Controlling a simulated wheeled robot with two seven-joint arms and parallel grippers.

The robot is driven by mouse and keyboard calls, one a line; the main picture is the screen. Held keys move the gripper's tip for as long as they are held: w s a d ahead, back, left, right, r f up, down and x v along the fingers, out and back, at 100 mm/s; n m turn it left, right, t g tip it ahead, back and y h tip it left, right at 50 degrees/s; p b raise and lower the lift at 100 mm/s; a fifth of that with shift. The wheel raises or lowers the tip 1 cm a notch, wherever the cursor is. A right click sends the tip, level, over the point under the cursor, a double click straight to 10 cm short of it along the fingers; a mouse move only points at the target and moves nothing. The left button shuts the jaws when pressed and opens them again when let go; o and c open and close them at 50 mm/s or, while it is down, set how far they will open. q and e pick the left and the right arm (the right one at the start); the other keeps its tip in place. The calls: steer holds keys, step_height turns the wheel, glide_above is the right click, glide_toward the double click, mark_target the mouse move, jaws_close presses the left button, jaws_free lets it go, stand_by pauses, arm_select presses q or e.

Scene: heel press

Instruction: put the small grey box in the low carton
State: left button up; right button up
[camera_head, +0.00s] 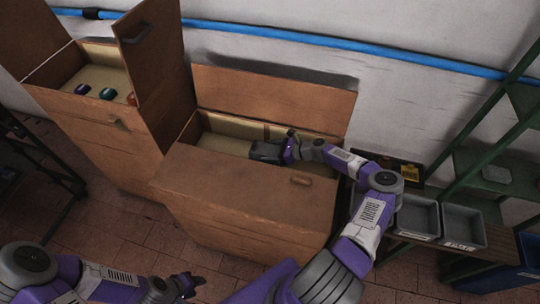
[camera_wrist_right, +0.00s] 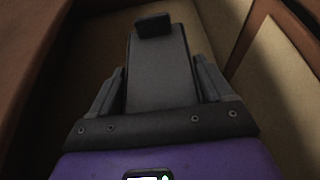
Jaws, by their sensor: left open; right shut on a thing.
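The low carton (camera_head: 240,231) stands in the middle of the head view, with its back flap raised and its front flap lying over the front part. My right gripper (camera_head: 284,151) is at the carton's opening, shut on the small grey box (camera_head: 266,152). In the right wrist view the grey box (camera_wrist_right: 160,72) lies between the two fingers, with a darker block at its far end. Pale carton floor and a wall show around it. I cannot tell whether the box touches the floor. My left gripper (camera_head: 188,284) is open and empty, low in front of the carton.
A taller carton (camera_head: 95,138) stands at the left with several small coloured things inside and a flap raised. Grey trays (camera_head: 417,217) stand on a bench at the right, beside a green shelf rack (camera_head: 480,150). Tiled floor (camera_head: 125,233) lies free in front.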

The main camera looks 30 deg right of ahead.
steer(key=shift+f, duration=0.5)
steer(key=shift+f, duration=0.2)
steer(key=o, duration=1.2)
steer(key=shift+r, duration=0.15)
steer(key=p+v, duration=0.3)
steer(key=v, duration=0.9)
